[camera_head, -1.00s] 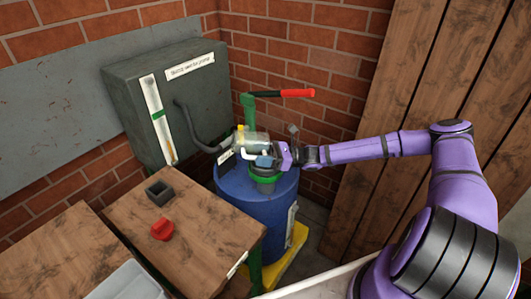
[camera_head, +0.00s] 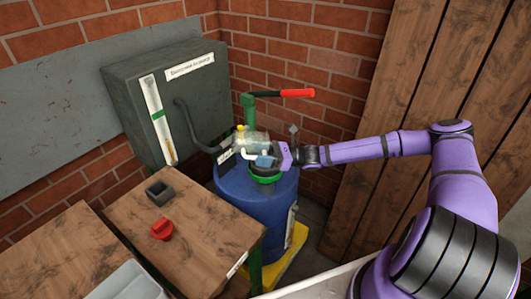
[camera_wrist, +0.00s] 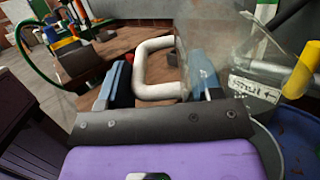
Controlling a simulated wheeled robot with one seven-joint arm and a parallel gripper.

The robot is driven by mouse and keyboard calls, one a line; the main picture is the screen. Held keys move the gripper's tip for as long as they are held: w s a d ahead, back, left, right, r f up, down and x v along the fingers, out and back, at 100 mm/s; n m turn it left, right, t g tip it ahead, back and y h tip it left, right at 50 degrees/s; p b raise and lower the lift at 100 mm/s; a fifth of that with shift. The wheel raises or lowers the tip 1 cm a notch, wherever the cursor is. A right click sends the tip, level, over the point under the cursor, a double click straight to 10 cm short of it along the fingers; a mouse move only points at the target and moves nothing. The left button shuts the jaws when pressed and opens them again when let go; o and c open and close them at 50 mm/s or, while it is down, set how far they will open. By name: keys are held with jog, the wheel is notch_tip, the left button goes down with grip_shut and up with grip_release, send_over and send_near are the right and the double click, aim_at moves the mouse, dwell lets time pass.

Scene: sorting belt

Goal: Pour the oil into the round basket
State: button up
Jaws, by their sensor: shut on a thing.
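My gripper (camera_head: 268,160) is shut on the white handle (camera_wrist: 142,70) of a clear jug (camera_head: 252,139). In the wrist view the handle sits between the two blue fingers, and the see-through jug wall (camera_wrist: 215,45) rises at the right. The jug is held above the blue drum, beside and over a round, green-rimmed basket (camera_head: 266,179) on its top. The jug looks tilted. I cannot tell how much oil is in it, and no stream shows. My gripper and the jug partly hide the basket's opening.
The blue drum (camera_head: 240,205) stands on a yellow base (camera_head: 282,262). A green pump with a red handle (camera_head: 297,93) rises behind it. A grey tank (camera_head: 190,95) is at the left. A wooden table (camera_head: 205,230) holds a red piece (camera_head: 162,229) and a dark square piece (camera_head: 159,192).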

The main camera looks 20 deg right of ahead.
aim_at(245, 151)
jog(key=shift+w+a+f+g+h+p, duration=0.15)
jog(key=shift+a+g+h+p, duration=0.5)
jog(key=shift+h, duration=1.8)
jog(key=shift+w+a+f+g+h+p, duration=0.15)
jog(key=shift+a+h, duration=0.9)
jog(key=shift+h, duration=1.45)
jog(key=shift+w+a+f+g+h+p, duration=0.15)
jog(key=shift+a+g+h+p, duration=0.5)
jog(key=shift+h, duration=1.8)
jog(key=shift+a+b, duration=0.25)
jog(key=shift+b, duration=0.05)
jog(key=shift+a+h, duration=0.15)
jog(key=shift+h, duration=0.15)
jog(key=shift+a+r+h, duration=0.2)
jog(key=shift+h, duration=0.1)
jog(key=shift+a, duration=0.1)
